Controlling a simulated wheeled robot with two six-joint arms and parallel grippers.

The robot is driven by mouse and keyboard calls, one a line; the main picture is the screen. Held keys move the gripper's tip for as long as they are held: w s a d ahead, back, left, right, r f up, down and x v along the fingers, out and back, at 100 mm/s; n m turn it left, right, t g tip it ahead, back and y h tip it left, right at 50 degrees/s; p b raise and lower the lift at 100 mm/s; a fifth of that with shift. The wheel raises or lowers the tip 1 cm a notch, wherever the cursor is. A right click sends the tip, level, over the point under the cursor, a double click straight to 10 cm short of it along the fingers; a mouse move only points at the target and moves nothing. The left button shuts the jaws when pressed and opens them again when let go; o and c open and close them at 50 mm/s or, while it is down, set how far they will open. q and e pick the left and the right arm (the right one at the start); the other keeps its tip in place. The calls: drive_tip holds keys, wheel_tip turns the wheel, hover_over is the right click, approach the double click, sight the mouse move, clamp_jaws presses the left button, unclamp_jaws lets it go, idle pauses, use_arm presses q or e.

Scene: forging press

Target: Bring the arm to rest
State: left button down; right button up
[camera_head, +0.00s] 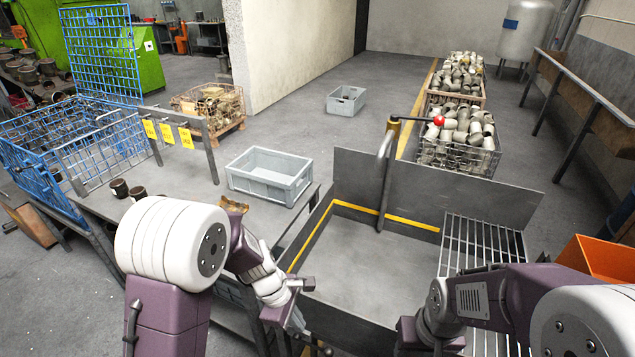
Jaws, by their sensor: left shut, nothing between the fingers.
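My left arm comes in from the left over the front of the grey work table. Its gripper (288,312) hangs low at the left edge of the grey metal tray (350,275) with the yellow line, pointing down, shut and empty. My right arm reaches in from the right over the tray's right front part. Its wrist runs down to the bottom edge of the picture, and I see no fingers there.
A bent pipe with a red-knobbed lever (438,120) rises behind the tray. A slatted grate (480,250), an orange bin (605,262) and a blue wire cage (70,140) flank the area.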

use_arm(q)
wheel_tip(320, 180, up, 5)
drive_tip(key=a+t+p, duration=0.1)
drive_tip(key=a+p, duration=0.1)
drive_tip(key=s+a+r+m+y, duration=0.2)
drive_tip(key=s+a+m, duration=0.5)
drive_tip(key=m, duration=0.8)
drive_tip(key=shift+s+a+y, duration=0.25)
drive_tip(key=shift+a+y, duration=0.2)
drive_tip(key=shift+y, duration=0.15)
drive_tip(key=shift+s, duration=0.15)
